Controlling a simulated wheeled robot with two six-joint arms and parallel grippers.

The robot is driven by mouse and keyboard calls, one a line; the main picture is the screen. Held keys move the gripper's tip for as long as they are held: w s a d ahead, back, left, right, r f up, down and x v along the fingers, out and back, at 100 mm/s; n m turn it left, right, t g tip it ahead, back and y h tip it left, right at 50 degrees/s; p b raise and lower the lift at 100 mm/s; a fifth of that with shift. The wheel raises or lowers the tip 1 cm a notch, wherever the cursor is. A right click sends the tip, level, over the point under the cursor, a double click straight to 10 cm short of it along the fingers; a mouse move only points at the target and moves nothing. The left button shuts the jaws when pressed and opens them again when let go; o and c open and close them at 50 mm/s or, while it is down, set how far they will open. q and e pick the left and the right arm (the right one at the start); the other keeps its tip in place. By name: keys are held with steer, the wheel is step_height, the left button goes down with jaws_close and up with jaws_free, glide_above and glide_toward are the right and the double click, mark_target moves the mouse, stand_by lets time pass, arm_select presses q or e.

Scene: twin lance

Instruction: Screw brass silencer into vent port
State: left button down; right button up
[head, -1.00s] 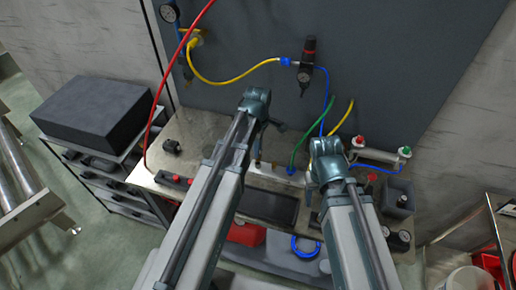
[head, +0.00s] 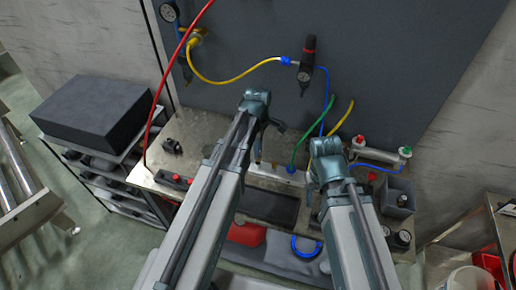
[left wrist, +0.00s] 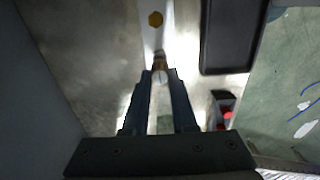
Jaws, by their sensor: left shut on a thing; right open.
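My left gripper (left wrist: 160,78) is shut on a small brass and pale cylinder, the silencer (left wrist: 161,66), seen end-on between the fingertips in the left wrist view. It is over a pale metal manifold bar (left wrist: 149,38); whether it touches a port is unclear. A brass hex fitting (left wrist: 155,19) sits farther along this bar. In the head view the bar (head: 272,176) lies on the bench behind my left arm, and my left gripper (head: 275,126) shows only partly. My right gripper (head: 310,188) is open and mostly hidden by its own arm.
A black tray (head: 268,207) lies in front of the bar. A regulator (head: 306,65) hangs on the grey back panel. A red hose (head: 157,110) hangs at left. Valves and gauges crowd the bench's right.

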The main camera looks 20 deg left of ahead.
arm_select(q)
steer(key=shift+f+b, duration=1.1)
steer(key=shift+f, duration=0.1)
arm_select(e)
steer(key=shift+f, duration=1.15)
arm_select(q)
steer(key=c, duration=0.6)
jaws_free()
steer(key=shift+r, duration=0.15)
arm_select(e)
steer(key=shift+r, duration=0.1)
arm_select(q)
step_height(320, 180, up, 14)
steer(key=p, duration=1.4)
arm_select(e)
step_height(320, 180, up, 14)
arm_select(q)
steer(key=shift+f, duration=0.2)
steer(key=shift+c, duration=0.5)
arm_select(e)
steer(key=shift+f, duration=0.2)
arm_select(q)
steer(key=shift+f, duration=0.1)
arm_select(e)
steer(key=shift+f, duration=0.1)
